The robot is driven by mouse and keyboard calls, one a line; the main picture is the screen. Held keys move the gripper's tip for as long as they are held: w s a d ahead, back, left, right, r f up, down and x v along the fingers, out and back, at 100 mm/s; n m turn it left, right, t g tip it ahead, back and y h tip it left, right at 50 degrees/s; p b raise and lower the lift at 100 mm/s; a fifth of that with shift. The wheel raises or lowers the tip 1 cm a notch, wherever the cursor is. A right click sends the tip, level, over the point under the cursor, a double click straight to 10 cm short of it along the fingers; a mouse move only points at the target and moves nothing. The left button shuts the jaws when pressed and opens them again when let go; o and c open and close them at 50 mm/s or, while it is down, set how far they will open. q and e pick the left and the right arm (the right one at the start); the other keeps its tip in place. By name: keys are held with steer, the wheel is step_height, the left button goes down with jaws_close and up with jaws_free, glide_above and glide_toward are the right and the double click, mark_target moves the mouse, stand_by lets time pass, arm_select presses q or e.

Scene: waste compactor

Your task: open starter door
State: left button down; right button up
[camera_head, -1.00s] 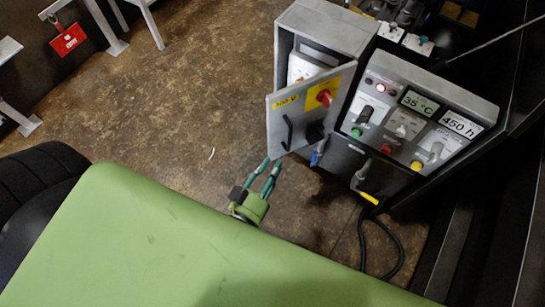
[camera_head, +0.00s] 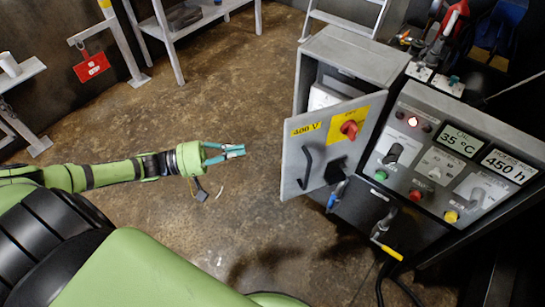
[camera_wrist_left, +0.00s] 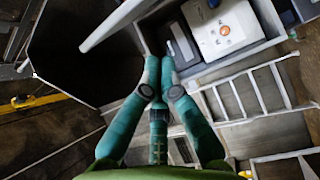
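The starter door (camera_head: 325,143) is a grey panel with a 400 V label, a red rotary knob on a yellow plate and a black handle (camera_head: 304,166). It stands partly open on the grey starter cabinet (camera_head: 355,52), and a pale unit inside shows through the gap. My left gripper (camera_head: 238,151) is left of the door, apart from it and from the handle. Its teal fingertips come together with nothing visible between them; they also show in the left wrist view (camera_wrist_left: 160,66). That view looks toward the open cabinet and a white unit (camera_wrist_left: 222,28). My right gripper is not visible.
The control panel (camera_head: 440,160) with displays, knobs and buttons stands right of the cabinet. A yellow-handled valve (camera_head: 388,250) and a black cable are below it. A ladder (camera_head: 345,18) stands behind. The brown floor (camera_head: 240,90) left of the door is clear.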

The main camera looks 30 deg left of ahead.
arm_select(q)
steer(key=w+d+r+n, duration=0.1)
steer(key=w+d, duration=0.3)
steer(key=d, duration=0.4)
steer(key=shift+g, duration=0.3)
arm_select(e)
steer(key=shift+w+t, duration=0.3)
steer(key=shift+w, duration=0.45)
arm_select(q)
steer(key=shift+d+r, duration=0.1)
steer(key=shift+d, duration=0.05)
